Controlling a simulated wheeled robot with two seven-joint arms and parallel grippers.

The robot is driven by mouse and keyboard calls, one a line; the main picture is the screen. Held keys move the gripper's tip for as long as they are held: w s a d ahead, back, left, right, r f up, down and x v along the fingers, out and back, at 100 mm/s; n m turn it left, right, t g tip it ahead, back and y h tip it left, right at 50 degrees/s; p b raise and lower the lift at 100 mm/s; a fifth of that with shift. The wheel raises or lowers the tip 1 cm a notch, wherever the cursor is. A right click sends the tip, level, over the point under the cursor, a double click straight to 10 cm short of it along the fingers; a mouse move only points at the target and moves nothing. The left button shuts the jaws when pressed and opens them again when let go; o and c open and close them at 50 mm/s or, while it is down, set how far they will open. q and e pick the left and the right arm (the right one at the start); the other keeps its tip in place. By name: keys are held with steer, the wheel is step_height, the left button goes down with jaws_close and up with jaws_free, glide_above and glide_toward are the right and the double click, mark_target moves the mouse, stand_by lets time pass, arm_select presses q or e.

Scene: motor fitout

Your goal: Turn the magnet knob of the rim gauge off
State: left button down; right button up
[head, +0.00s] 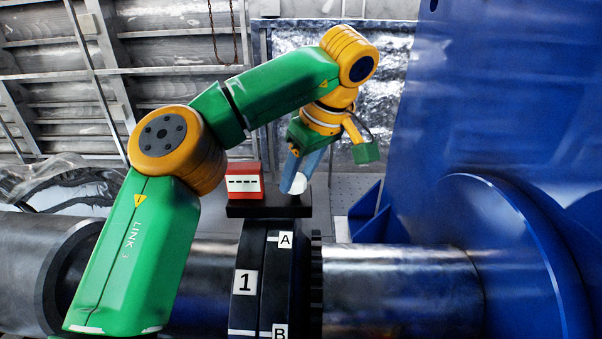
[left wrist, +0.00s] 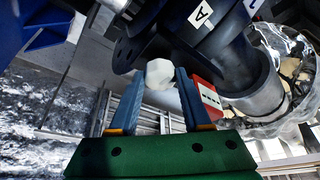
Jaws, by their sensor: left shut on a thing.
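The rim gauge (head: 244,182) is a red box with a white face showing a row of dark dashes. It sits on a black base (head: 268,208) on top of the dark coupling rim. The white magnet knob (head: 299,184) is at the right end of that base. My left gripper (head: 304,170) comes down from above with its blue-grey fingers on the knob. In the left wrist view, the white knob (left wrist: 160,73) is between the fingertips (left wrist: 148,80), and the red gauge (left wrist: 207,98) is just right of the right finger. My right gripper is not in view.
The coupling rim (head: 256,275) bears the labels 1, A and B. A metal shaft (head: 400,285) runs right to a large blue housing (head: 510,120). A grey cylinder (head: 30,265) is at the left. Open room lies behind the gauge, before the metal walls.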

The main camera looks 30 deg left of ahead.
mark_target(306, 203)
arm_select(q)
steer(key=shift+c, duration=2.2)
jaws_free()
steer(key=shift+s+a, duration=0.1)
steer(key=shift+o, duration=0.5)
steer(key=shift+a, duration=0.2)
steer(key=v, duration=0.7)
steer(key=shift+f, duration=0.1)
